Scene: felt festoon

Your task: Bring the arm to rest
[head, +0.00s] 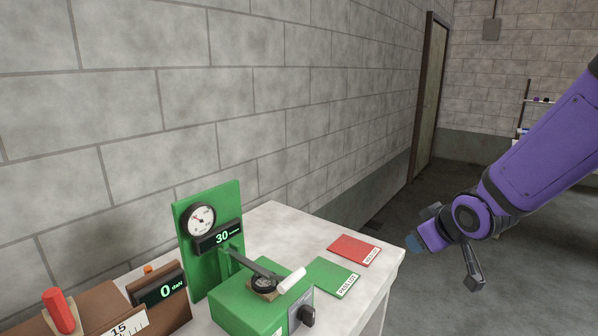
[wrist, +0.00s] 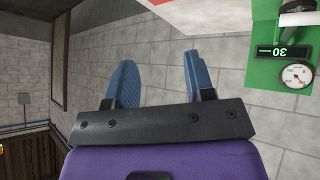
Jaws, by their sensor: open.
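My arm (head: 545,140) is purple and reaches in from the right edge of the head view. My gripper (head: 416,243) hangs at its end, just past the right end of the white table (head: 392,263), apart from it as far as the head view shows. In the wrist view my gripper (wrist: 160,72) has two blue fingers spread apart with nothing between them.
On the table stand a green device (head: 245,308) with gauge, "30" display and lever, and a brown box (head: 160,297) reading 0 daN. A red card (head: 352,248) and a green card (head: 328,277) lie near the table's right end. A block wall runs behind; floor is clear on the right.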

